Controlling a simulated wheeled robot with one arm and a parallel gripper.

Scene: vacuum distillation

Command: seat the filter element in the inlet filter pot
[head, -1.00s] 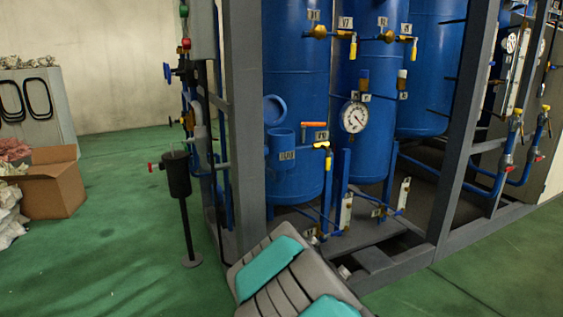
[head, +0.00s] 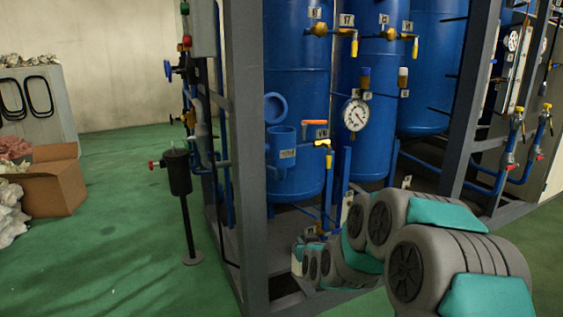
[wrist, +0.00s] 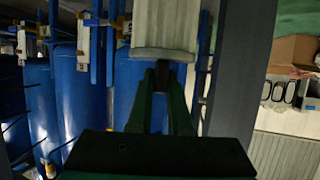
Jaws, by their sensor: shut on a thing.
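In the wrist view my gripper (wrist: 163,78) is shut on the dark stub at the end of a pale, ribbed filter element (wrist: 166,27). The element's flat end cap faces my fingers, and its far end runs out of the picture. In the head view a small blue pot (head: 282,151) with a label is fixed in front of a large blue column. Its round lid (head: 276,108) stands raised above it, so it appears open. I take this for the inlet filter pot. My arm reaches in low in front of the skid, below the pot; my fingers are not clear there.
A grey frame post (head: 246,150) stands just left of the pot. A yellow-handled valve (head: 324,145) and a pressure gauge (head: 355,115) are to its right. A black canister on a stand (head: 179,172) is at left. Green floor (head: 125,245) is free there.

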